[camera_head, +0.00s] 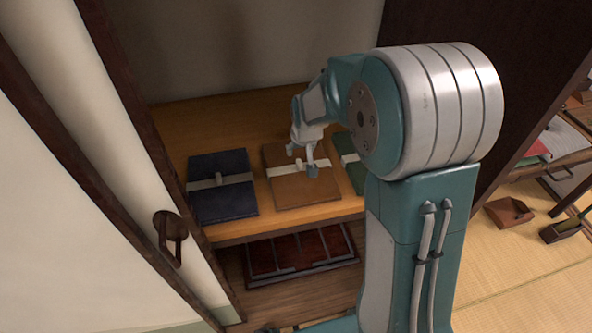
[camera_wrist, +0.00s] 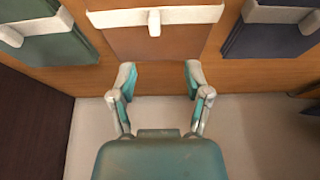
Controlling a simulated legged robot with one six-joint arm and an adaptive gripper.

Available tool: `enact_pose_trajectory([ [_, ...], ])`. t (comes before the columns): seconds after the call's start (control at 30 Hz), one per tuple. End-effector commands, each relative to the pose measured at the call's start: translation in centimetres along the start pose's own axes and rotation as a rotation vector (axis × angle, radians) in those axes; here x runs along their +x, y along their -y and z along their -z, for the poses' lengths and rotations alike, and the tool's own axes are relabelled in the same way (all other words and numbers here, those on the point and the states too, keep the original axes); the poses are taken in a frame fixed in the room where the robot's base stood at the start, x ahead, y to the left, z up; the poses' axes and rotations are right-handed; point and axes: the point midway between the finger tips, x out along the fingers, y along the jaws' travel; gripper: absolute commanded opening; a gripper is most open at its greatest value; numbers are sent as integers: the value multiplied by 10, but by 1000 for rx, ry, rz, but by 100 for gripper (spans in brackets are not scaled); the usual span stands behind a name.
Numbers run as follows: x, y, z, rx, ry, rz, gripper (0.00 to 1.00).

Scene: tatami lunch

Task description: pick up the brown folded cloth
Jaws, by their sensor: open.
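The brown folded cloth (camera_head: 298,185) lies flat on a wooden shelf, with a pale band across it and a small pale toggle on the band. It is the middle one of three folded cloths. In the wrist view the brown cloth (camera_wrist: 150,42) lies just beyond my fingertips, with the band at the top edge. My gripper (camera_head: 309,165) is above the cloth, fingers pointing down. In the wrist view my gripper (camera_wrist: 158,80) is open, with nothing between its fingers. Whether a fingertip touches the cloth, I cannot tell.
A dark blue cloth (camera_head: 222,200) lies left of the brown one, a green cloth (camera_head: 350,160) right, partly hidden by my arm. The wooden shelf (camera_head: 258,228) is inside a cupboard, above a dark red tray (camera_head: 300,252). A door with a handle (camera_head: 172,238) stands at left.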

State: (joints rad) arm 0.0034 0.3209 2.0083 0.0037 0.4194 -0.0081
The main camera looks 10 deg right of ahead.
Motion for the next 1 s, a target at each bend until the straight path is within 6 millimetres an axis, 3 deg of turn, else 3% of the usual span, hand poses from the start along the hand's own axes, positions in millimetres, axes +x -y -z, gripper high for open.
enact_pose_trajectory([
  [0.3, 46, -2, 0, 3, 2, 1, 63],
  [0.53, 65, 1, 0, 0, 2, -1, 63],
  [0.77, 98, 2, 0, 1, 3, 0, 63],
  [1.0, 107, 1, 0, 2, -1, 1, 63],
])
